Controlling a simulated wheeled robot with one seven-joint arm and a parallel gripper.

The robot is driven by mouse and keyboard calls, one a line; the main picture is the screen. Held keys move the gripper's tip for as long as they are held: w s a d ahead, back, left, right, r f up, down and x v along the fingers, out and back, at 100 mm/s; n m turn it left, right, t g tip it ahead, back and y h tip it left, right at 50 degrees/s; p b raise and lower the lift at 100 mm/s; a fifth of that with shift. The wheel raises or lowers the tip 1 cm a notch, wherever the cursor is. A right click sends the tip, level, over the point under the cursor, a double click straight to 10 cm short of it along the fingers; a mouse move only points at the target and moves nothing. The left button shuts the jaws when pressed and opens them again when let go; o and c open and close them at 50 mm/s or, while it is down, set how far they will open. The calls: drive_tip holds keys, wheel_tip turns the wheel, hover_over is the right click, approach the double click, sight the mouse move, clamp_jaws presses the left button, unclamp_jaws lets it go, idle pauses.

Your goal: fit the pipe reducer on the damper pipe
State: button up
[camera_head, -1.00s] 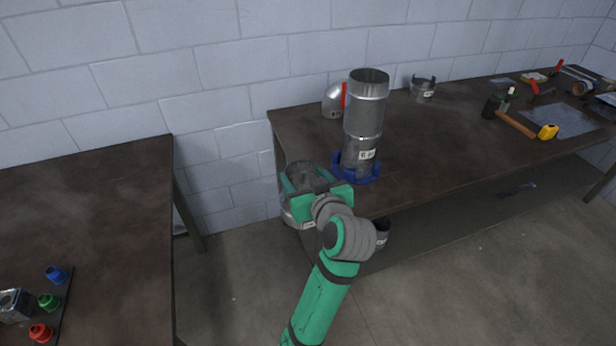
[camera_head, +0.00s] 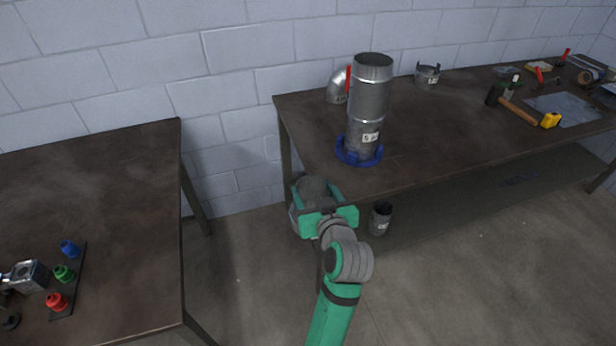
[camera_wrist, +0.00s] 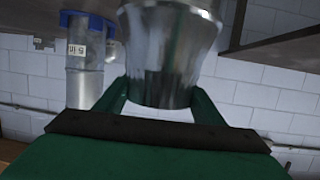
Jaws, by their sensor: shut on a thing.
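The tall silver pipe (camera_head: 368,105), which I take as the damper pipe, stands upright in a blue ring base (camera_head: 346,155) near the bench's front left corner. A red strip shows at its left edge. Its label and ring also show upside down in the wrist view (camera_wrist: 83,82). My gripper (camera_head: 320,200) is in front of and below that corner, apart from the pipe. In the wrist view its green fingers (camera_wrist: 155,100) are shut around a silver flared piece, the pipe reducer (camera_wrist: 168,45). In the head view the reducer (camera_head: 314,188) is partly hidden by my gripper.
The bench (camera_head: 440,150) carries a silver elbow (camera_head: 337,88), a collar (camera_head: 427,74), a hammer (camera_head: 518,112) and a yellow tool (camera_head: 550,120). Another table (camera_head: 90,210) with coloured fittings is at left, with a floor gap between.

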drive_tip(key=s+f+m+h, duration=0.1)
drive_tip(key=s+f, duration=0.3)
drive_tip(key=f, duration=0.8)
drive_tip(key=s+a+f+m+h, duration=0.1)
drive_tip(key=s+f, duration=0.3)
drive_tip(key=f, duration=0.9)
drive_tip(key=s+a+f+h, duration=0.1)
drive_tip(key=s+f, duration=0.3)
drive_tip(key=f, duration=0.9)
drive_tip(key=shift+m+h, duration=0.3)
drive_tip(key=shift+m, duration=0.1)
drive_tip(key=shift+d, duration=0.1)
